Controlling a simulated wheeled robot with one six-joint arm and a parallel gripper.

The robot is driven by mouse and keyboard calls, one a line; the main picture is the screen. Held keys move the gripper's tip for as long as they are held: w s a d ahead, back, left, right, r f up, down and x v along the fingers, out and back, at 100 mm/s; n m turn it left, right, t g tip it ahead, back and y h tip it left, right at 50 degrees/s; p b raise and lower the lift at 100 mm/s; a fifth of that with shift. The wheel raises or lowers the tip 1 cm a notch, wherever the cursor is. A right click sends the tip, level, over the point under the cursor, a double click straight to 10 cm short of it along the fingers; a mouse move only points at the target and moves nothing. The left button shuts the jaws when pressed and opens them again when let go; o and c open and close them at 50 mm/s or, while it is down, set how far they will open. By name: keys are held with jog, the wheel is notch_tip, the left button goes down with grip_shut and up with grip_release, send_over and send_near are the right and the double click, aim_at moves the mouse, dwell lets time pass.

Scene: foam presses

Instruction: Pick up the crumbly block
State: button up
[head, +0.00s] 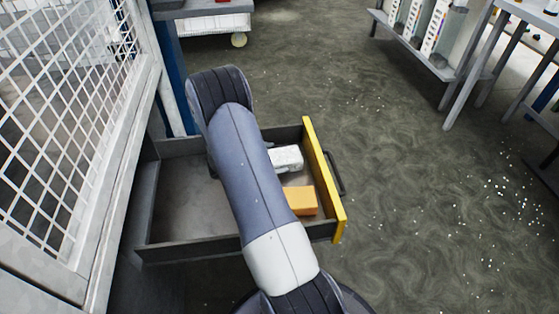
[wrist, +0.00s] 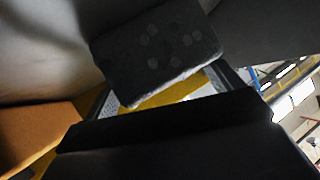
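A whitish, uneven block (head: 286,158) shows in the open drawer in the head view, partly behind my arm; it looks like the crumbly one. An orange block (head: 302,201) is nearer, by the yellow drawer front. The orange block also shows at the left of the wrist view (wrist: 38,135). A dark, shadowed slab (wrist: 157,50) with round marks and a pale lower edge fills the upper middle of the wrist view; I cannot tell whether it is the whitish block or part of my gripper. My gripper is hidden behind my arm in the head view, and its finger opening is unclear.
The drawer (head: 195,247) has dark walls and a yellow front (head: 325,185) with a handle (head: 335,172). A wire mesh panel (head: 70,110) stands close at the left. A rack (head: 425,45) is at the upper right. The floor right of the drawer is clear apart from pale specks.

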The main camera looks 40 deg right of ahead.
jog(key=c, duration=0.5)
jog(key=shift+r, duration=0.1)
